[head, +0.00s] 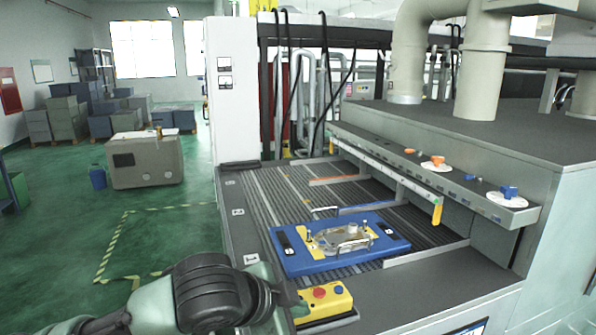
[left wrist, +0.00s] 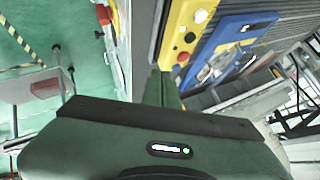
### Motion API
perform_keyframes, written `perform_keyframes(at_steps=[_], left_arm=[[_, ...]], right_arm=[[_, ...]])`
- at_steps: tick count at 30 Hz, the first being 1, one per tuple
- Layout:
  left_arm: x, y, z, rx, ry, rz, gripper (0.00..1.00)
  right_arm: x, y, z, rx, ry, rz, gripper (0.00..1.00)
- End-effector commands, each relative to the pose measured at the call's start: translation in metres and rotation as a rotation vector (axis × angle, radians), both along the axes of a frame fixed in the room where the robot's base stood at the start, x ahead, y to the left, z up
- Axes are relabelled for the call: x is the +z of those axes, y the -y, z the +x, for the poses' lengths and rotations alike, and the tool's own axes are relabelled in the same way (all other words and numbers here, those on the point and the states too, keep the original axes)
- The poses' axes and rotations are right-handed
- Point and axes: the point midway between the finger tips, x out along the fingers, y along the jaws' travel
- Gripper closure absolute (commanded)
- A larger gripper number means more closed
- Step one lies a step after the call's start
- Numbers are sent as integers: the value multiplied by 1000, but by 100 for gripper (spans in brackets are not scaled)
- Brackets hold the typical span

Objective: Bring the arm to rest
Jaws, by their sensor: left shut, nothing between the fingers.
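My left arm comes in from the lower left of the head view. Its left gripper (head: 292,304) is beside the yellow button box, at the front left of the machine bed. In the left wrist view the gripper (left wrist: 162,84) is shut and empty, its dark green body filling the lower part. I cannot tell whether it touches the button box. My right gripper is not in view. An aluminium casting (head: 344,240) lies on a blue fixture plate (head: 300,262), clear of my gripper. The blue plate also shows in the left wrist view (left wrist: 218,40).
A grey rail with knobs (head: 470,190) overhangs the right side. Green floor (head: 180,215) is open on the left, with a grey crate (head: 146,172) farther back.

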Motion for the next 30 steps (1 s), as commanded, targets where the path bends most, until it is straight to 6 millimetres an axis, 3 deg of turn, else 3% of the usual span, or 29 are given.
perform_keyframes(at_steps=[11, 17, 23, 30], left_arm=[[-39, 11, -24, 43, -75, -114, 100], [-75, 7, -45, 141, -158, -218, 100], [-136, -31, -77, 383, -292, -323, 100], [-212, -106, -137, 729, -444, -317, 100]], right_arm=[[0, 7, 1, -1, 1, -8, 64], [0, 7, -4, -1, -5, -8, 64], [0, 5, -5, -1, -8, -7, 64], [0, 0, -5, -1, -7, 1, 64]])
